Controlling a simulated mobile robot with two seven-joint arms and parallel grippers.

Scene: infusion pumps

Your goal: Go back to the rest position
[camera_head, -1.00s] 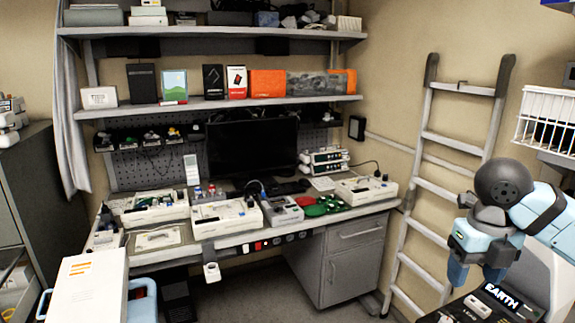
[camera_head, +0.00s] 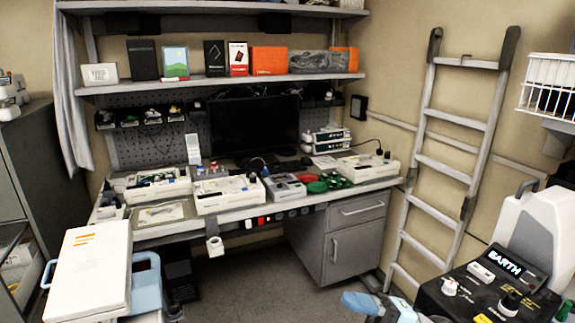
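Part of my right arm (camera_head: 378,306), light blue and grey, shows at the bottom edge right of centre. It is cut off by the frame, so I cannot make out its fingers or whether they hold anything. It appears left of the black console marked EARTH (camera_head: 500,268). My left gripper is not in view. The workbench carries several white box-shaped devices, among them one at the left (camera_head: 157,186), one in the middle (camera_head: 226,195) and one at the right (camera_head: 362,167).
The workbench (camera_head: 262,218) runs along the back wall, with a grey drawer cabinet (camera_head: 354,240) below. A ladder (camera_head: 412,214) leans on the right wall. A white box (camera_head: 90,272) stands in the left foreground beside a blue container (camera_head: 146,284). The floor (camera_head: 255,282) is clear in the centre.

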